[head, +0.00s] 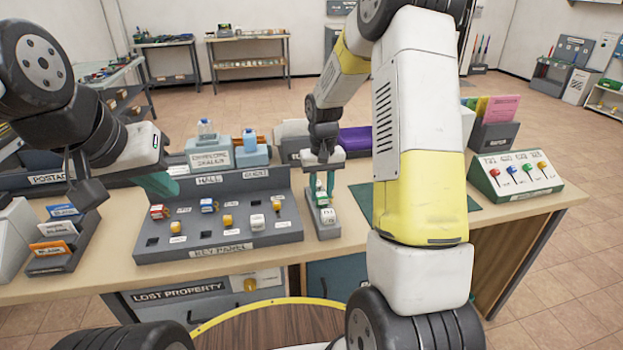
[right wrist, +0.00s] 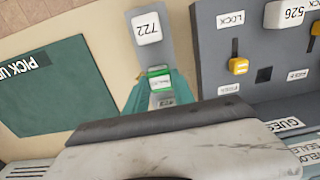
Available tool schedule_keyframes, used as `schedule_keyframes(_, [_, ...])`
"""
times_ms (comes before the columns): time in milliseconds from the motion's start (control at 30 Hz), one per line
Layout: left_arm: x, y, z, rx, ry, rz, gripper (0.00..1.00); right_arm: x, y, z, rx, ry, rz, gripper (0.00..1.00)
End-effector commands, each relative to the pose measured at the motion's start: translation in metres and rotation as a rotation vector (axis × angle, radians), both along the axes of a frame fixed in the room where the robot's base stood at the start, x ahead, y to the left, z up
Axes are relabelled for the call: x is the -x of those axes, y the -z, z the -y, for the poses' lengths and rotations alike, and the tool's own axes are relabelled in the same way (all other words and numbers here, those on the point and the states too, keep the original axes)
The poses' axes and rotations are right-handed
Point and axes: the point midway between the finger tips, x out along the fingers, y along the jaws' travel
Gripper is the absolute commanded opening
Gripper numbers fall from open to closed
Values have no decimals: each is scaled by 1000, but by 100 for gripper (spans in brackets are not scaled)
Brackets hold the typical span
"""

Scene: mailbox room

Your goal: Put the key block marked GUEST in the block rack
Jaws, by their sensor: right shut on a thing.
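The block rack (head: 327,222) is a narrow grey stand right of the key panel; its grey body also shows in the right wrist view (right wrist: 152,52). A white block marked 722 (right wrist: 147,28) sits at its near end. My right gripper (head: 322,182) points down over the rack's far part. Its teal fingers (right wrist: 160,88) are shut on a small green block with a white label (right wrist: 160,79); the lettering is too small to read. I cannot tell whether this block touches the rack. My left gripper (head: 158,184) hangs by the panel's left back corner; its opening is unclear.
The grey key panel (head: 218,240) has coloured blocks on it. A card holder (head: 62,240) stands at the left. A green mat (right wrist: 42,88) lies beside the rack. A lever box (head: 515,180) stands at the right. Bottles on a stand (head: 228,152) are behind the panel.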

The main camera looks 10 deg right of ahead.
Motion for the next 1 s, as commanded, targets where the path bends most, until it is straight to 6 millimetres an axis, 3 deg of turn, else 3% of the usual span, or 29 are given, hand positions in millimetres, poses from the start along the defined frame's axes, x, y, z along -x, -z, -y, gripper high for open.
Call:
schedule_keyframes(233, [0,0,0,0,0,0,0,0,3,0,0,0,0,0])
schedule_keyframes(267, [0,0,0,0,0,0,0,0,3,0,0,0,0,34])
schedule_keyframes(367, [0,0,0,0,0,0,0,0,3,0,0,0,0,53])
schedule_keyframes(400, [0,0,0,0,0,0,0,0,3,0,0,0,0,55])
schedule_keyframes(733, [0,0,0,0,0,0,0,0,0,0,0,0,0,55])
schedule_keyframes(1000, [0,0,0,0,0,0,0,0,-20,0,0,0,1,55])
